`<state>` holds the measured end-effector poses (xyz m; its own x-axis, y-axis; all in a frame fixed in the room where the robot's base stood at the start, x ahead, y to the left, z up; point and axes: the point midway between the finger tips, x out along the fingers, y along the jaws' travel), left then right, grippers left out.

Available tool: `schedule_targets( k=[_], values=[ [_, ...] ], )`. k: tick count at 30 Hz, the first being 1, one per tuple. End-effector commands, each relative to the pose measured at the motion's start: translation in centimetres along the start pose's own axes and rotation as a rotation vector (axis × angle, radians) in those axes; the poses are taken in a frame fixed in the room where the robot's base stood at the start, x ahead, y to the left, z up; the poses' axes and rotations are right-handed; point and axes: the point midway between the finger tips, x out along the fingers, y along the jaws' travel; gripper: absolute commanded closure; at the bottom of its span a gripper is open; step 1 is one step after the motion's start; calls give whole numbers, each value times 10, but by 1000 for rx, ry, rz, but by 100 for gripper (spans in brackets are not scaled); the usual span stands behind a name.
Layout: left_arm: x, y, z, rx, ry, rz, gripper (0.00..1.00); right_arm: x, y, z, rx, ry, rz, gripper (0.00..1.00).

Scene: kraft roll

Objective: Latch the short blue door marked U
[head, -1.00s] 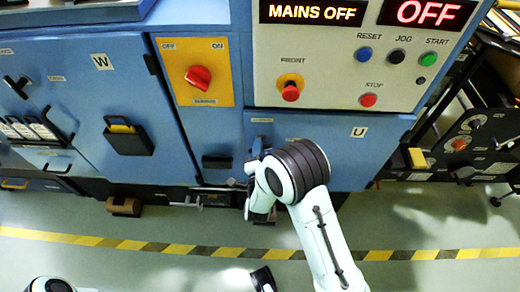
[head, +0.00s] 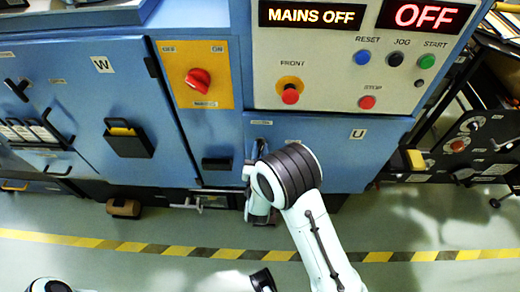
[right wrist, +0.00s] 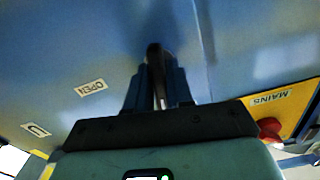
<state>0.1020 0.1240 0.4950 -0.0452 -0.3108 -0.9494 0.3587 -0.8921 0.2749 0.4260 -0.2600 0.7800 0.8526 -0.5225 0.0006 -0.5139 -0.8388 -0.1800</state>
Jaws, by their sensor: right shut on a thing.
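The short blue door marked U (head: 345,155) is under the control panel in the head view and looks about flush with the cabinet. In the right wrist view the blue door (right wrist: 70,55) carries an OPEN label and the U label. My right gripper (right wrist: 158,88) is at the door's left part, shut on a dark latch handle (right wrist: 154,55). In the head view my right gripper (head: 256,158) is mostly hidden behind its wrist, and the handle's exact angle cannot be told.
Left of door U is a yellow plate with a red switch (head: 198,79). A black pocket hangs on door W (head: 75,100). The panel above reads MAINS OFF and has several buttons. A machine (head: 470,140) stands at right. The striped floor in front is clear.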

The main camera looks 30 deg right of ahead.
Motion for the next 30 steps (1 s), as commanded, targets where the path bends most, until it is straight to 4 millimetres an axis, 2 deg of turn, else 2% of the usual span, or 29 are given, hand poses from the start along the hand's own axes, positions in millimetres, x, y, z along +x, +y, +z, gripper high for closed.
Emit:
schedule_targets(
  k=[12,28,29,30],
  values=[
    [-4,0,2,-1,-7,-2,100,0,0,1,-177,-3,0,100],
    [-4,0,3,-1,-8,-2,100,0,0,1,-197,-3,0,100],
    [-4,0,3,-1,-8,-2,100,0,0,1,-197,-3,0,72],
    [-4,0,3,-1,-8,-2,100,0,0,1,-197,-3,0,60]
  ],
)
